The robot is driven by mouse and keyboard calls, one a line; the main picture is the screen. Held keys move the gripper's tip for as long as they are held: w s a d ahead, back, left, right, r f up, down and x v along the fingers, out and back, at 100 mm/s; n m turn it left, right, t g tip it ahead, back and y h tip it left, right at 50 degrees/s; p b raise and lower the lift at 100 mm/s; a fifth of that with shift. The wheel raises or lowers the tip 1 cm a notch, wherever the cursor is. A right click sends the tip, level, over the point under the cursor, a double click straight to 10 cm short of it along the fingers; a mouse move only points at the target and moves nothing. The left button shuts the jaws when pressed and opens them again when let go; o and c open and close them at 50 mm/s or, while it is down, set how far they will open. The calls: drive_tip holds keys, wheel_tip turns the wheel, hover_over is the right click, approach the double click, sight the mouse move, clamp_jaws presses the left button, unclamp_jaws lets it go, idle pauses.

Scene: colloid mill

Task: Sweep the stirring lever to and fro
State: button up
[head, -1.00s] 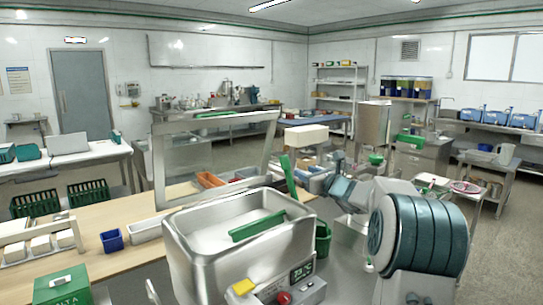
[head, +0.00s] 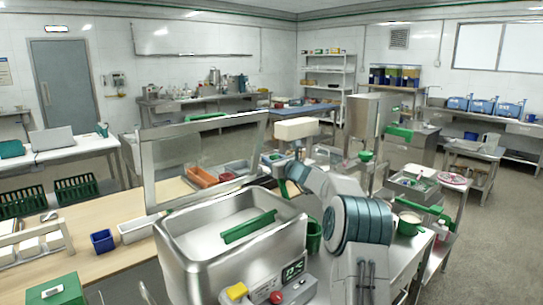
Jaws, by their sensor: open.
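A large steel vat (head: 184,262) stands in front of me, with a digital display and knobs on its near side. A green bar (head: 248,226), which looks like the stirring lever, lies slantwise across the vat's opening. My arm reaches forward just right of the vat. My gripper (head: 272,160) is small and partly hidden behind my wrist, beyond the vat's far right rim. It is open and looks apart from the green bar. A small green piece (head: 283,189) shows below my wrist; I cannot tell what it belongs to.
A clear framed screen (head: 205,155) stands behind the vat. A blue cup (head: 102,241) and a green box (head: 57,291) are on the wooden table at left. A steel hopper machine (head: 370,116) stands beyond my arm. Open floor (head: 500,240) lies at right.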

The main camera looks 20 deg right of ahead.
drive_tip(key=shift+w+a, duration=0.1)
drive_tip(key=shift+w, duration=0.4)
clamp_jaws()
drive_tip(key=b, duration=0.3)
drive_tip(key=shift+s+d+f+t, duration=0.1)
drive_tip(key=shift+s+d+t, duration=0.1)
drive_tip(key=shift+s+t, duration=0.15)
drive_tip(key=s+t+b, duration=0.1)
drive_tip(key=b, duration=0.3)
drive_tip(key=s+d+r+t+b, duration=0.1)
drive_tip(key=b, duration=0.3)
drive_tip(key=s+t+b, duration=0.1)
drive_tip(key=s+b, duration=0.1)
drive_tip(key=b, duration=0.2)
drive_tip(key=shift+s+d+r+m+y+b, duration=0.1)
drive_tip(key=shift+d+r+m+y+b, duration=0.2)
drive_tip(key=shift+y+b, duration=0.1)
drive_tip(key=shift+s+d+r+t+b, duration=0.2)
drive_tip(key=shift+s+r+t+b, duration=0.2)
drive_tip(key=shift+b, duration=0.45)
